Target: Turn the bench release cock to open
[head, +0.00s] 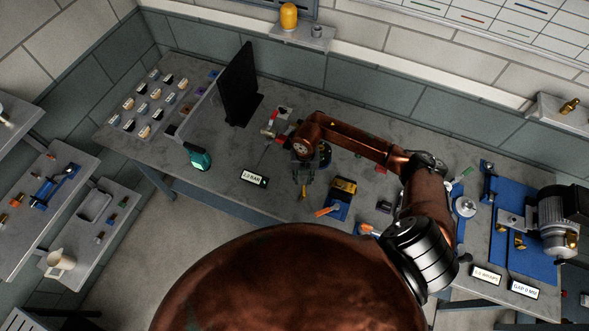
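A small valve with a red handle (272,119), which looks like the bench release cock, sits on the grey bench (228,150) just left of my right wrist. It is too small to tell how far its handle is turned. My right gripper (303,178) points down at the bench, right of and nearer than the red handle. Its fingers are dark and small, so I cannot tell whether they are open or shut. My forearm and wrist hide part of the bench behind. My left gripper is not in view.
A label reading about 1.0 bar (254,178) and a teal device (198,157) stand left of my gripper. A black screen (239,86) stands behind. A motor (556,224) sits on a blue mat (509,250) far right.

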